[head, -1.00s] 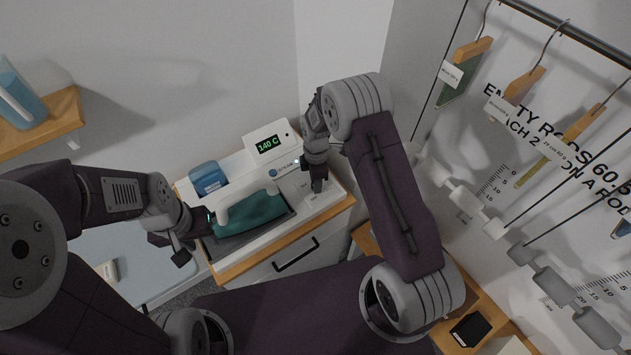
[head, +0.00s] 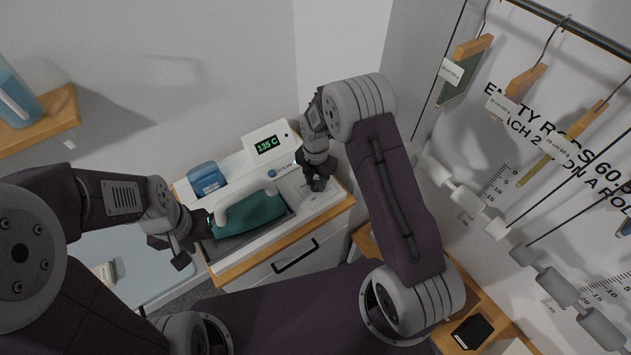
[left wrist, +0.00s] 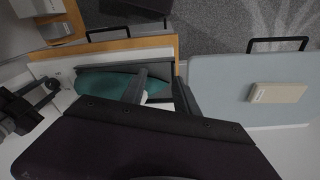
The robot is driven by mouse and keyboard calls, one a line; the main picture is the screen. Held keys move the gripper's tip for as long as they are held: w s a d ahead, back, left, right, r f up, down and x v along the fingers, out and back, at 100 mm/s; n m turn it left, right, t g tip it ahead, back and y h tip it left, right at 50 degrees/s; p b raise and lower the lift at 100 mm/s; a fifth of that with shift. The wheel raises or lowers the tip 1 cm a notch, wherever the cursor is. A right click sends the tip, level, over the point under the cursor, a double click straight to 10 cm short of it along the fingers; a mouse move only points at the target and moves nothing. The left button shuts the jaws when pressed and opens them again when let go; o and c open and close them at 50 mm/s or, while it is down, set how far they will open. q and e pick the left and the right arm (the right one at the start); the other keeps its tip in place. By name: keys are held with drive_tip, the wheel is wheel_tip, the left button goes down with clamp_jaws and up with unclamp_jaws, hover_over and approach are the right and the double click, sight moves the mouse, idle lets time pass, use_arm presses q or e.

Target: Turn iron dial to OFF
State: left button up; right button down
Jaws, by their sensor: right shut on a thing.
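The teal iron (head: 258,212) with its white handle (head: 240,203) lies in a dark rest on the white station (head: 287,222). The station's display (head: 268,145) reads 135 C in green. My right gripper (head: 318,186) points down at the white panel right of the iron and is shut on the iron dial, which its fingers hide. My left gripper (head: 192,247) is at the iron's left end. In the left wrist view its two fingers (left wrist: 160,92) stand apart, with part of the iron (left wrist: 105,80) showing beyond them.
A blue container (head: 207,179) stands behind the iron. The station sits on a wooden-topped cabinet with a black handle (head: 295,256). A pale blue board (left wrist: 225,95) with a beige block (left wrist: 278,92) lies beside it. Hangers (head: 525,84) hang at the right.

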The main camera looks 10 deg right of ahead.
sight(317, 183)
drive_tip(key=shift+w+r+n, duration=0.2)
drive_tip(key=shift+w+n, duration=0.05)
drive_tip(key=shift+n, duration=0.25)
drive_tip(key=c, duration=1)
unclamp_jaws()
drive_tip(key=shift+d, duration=0.1)
drive_tip(key=shift+s+f, duration=0.1)
wheel_tip(317, 183, up, 9)
drive_tip(key=shift+r+b, duration=0.1)
drive_tip(key=shift+b, duration=0.9)
